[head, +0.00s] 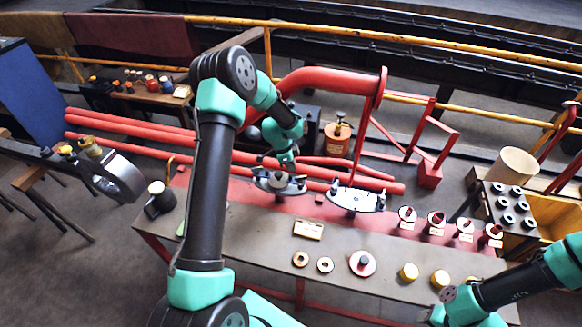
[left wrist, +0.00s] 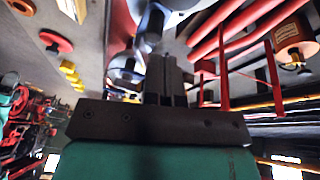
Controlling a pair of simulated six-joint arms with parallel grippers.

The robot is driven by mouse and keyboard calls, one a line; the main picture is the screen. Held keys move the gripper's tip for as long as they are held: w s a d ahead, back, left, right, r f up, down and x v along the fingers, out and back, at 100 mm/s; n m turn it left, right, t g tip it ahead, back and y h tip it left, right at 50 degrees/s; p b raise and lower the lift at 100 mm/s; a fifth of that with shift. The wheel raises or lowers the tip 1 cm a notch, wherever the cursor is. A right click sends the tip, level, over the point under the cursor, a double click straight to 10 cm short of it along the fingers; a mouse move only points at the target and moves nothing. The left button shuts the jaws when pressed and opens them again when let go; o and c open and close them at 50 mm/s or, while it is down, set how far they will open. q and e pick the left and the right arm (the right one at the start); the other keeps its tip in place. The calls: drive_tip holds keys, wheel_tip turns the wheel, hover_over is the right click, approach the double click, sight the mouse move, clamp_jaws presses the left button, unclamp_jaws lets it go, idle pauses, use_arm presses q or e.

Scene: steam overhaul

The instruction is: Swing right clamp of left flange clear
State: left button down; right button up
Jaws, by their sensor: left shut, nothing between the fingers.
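The left flange (head: 272,187) is a pale round plate with dark fittings on the red-topped bench, left of a similar right flange (head: 343,201). My left gripper (head: 288,168) is over the left flange, close to its dark clamp fittings. Its fingers are shut and hold nothing. In the left wrist view the shut fingers (left wrist: 166,75) point at a grey metal post (left wrist: 152,25) beside a pale plate. The right clamp is small and partly hidden by the gripper, so I cannot tell its angle or whether the fingers touch it.
Red pipes (head: 130,122) run behind the bench, with a large red bent pipe (head: 335,82) above. Small flanged parts (head: 436,220) and yellow rings (head: 409,271) stand at the bench's right. A dark mug (head: 160,200) is at its left end.

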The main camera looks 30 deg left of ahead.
use_arm(q)
drive_tip(key=w+a+r+m+g, duration=0.2)
drive_tip(key=w+r+m, duration=0.1)
drive_tip(key=m, duration=0.6)
drive_tip(key=w+a+r+m+g+y, duration=0.1)
drive_tip(key=w+a+r+m+g, duration=0.1)
drive_tip(key=m, duration=0.8)
drive_tip(key=shift+w+a+r+g+y, duration=0.15)
drive_tip(key=shift+w+r+g+y, duration=0.25)
drive_tip(key=shift+w+r, duration=0.9)
drive_tip(key=shift+w+f, duration=0.3)
drive_tip(key=shift+f, duration=0.15)
drive_tip(key=shift+s+d+f, duration=0.55)
drive_tip(key=shift+s+f, duration=0.6)
drive_tip(key=shift+f, duration=0.35)
drive_tip(key=shift+s+d+f, duration=0.6)
drive_tip(key=shift+s+f, duration=0.55)
drive_tip(key=shift+f, duration=0.4)
drive_tip(key=shift+s+d+f, duration=0.55)
drive_tip(key=shift+s+f, duration=0.6)
drive_tip(key=shift+f, duration=0.35)
drive_tip(key=shift+s+a, duration=0.1)
drive_tip(key=shift+a, duration=0.05)
drive_tip(key=shift+n+h, duration=0.4)
drive_tip(key=shift+n, duration=0.2)
